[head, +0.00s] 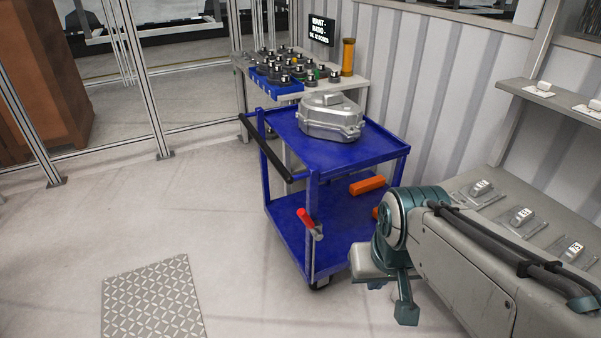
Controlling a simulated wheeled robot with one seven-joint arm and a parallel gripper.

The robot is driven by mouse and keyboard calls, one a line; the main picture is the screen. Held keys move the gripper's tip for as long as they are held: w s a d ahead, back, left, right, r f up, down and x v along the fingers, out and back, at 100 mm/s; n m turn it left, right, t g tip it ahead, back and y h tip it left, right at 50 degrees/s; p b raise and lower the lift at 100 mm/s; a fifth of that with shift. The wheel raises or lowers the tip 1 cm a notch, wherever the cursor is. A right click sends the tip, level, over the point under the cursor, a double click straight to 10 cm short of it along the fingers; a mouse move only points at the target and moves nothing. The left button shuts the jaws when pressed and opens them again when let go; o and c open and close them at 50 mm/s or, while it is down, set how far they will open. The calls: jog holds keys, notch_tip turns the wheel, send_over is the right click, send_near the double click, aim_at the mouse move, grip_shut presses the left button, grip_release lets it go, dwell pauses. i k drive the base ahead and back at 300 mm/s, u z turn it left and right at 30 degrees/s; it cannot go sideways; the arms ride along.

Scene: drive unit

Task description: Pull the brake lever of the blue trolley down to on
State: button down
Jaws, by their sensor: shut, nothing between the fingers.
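The blue trolley (345,156) stands in the middle of the head view, with an upper and a lower shelf. Its brake lever (306,217) has a red grip and is mounted on the near corner post. The red end points up and to the left from its grey pivot. A black push handle (265,150) runs along the trolley's left side. My gripper (405,314) is to the right of the lever and nearer the camera, pointing down beside the trolley's near right side. It is shut and empty, and is clear of the lever.
A grey metal housing (330,117) sits on the upper shelf; an orange block (367,185) lies on the lower one. A table (350,88) with several gears stands behind. A grey bench (470,260) fills the right. Floor left of the trolley is open, with a patterned plate (152,300).

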aim_at(317, 235)
jog(key=u, duration=0.1)
jog(key=i, duration=1.1)
jog(key=u, duration=0.05)
